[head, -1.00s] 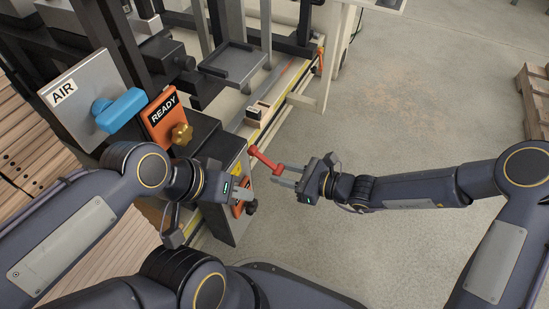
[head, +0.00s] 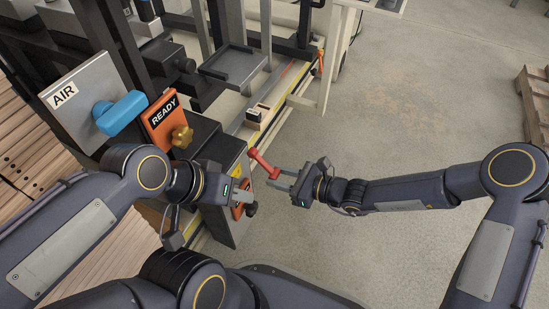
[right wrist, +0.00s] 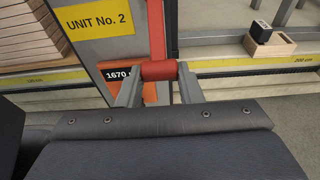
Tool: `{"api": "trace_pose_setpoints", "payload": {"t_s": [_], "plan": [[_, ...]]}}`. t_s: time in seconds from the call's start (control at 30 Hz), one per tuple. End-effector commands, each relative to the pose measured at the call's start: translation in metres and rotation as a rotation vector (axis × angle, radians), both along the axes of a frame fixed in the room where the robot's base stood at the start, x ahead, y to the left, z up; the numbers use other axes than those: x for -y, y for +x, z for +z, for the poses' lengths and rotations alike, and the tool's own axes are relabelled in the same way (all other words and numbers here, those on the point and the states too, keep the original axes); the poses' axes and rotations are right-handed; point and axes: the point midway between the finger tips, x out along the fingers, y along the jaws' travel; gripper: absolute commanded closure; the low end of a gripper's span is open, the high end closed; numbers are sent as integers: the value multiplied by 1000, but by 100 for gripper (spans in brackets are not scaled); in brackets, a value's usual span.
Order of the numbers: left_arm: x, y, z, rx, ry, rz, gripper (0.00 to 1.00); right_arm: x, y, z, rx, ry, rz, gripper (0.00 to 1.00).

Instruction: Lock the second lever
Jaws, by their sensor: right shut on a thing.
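A red lever (head: 262,162) juts out from the side of the grey machine housing by the floor rail. My right gripper (head: 278,179) is shut on the lever's end. In the right wrist view the lever's red crosswise handle (right wrist: 159,70) lies between the two fingers, with its red arm running up from it. My left gripper (head: 248,195) is beside the orange plate with the black knob (head: 252,208), low on the housing; its arm hides part of this, and I cannot tell whether its fingers are open.
A yellow "UNIT No. 2" label (right wrist: 97,22) is close to the lever. A small wooden box (head: 257,115) sits on the rail. A red-orange part (head: 320,62) shows farther along it. The AIR panel (head: 88,90) and READY plate (head: 162,115) stand left.

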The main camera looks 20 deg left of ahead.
Motion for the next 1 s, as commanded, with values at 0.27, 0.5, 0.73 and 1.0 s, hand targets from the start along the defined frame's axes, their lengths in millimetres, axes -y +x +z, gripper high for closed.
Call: {"api": "trace_pose_setpoints", "payload": {"t_s": [0.27,0.5,0.73,1.0], "plan": [[0,0,0,0,0,0,64,-5,0,-6,-1,-5,1,86],[0,0,0,0,0,0,64,-15,0,-14,-1,-4,1,86],[0,0,0,0,0,0,64,-16,0,-15,-1,-4,1,86],[0,0,0,0,0,0,64,-19,0,-16,-1,-3,1,86]]}}
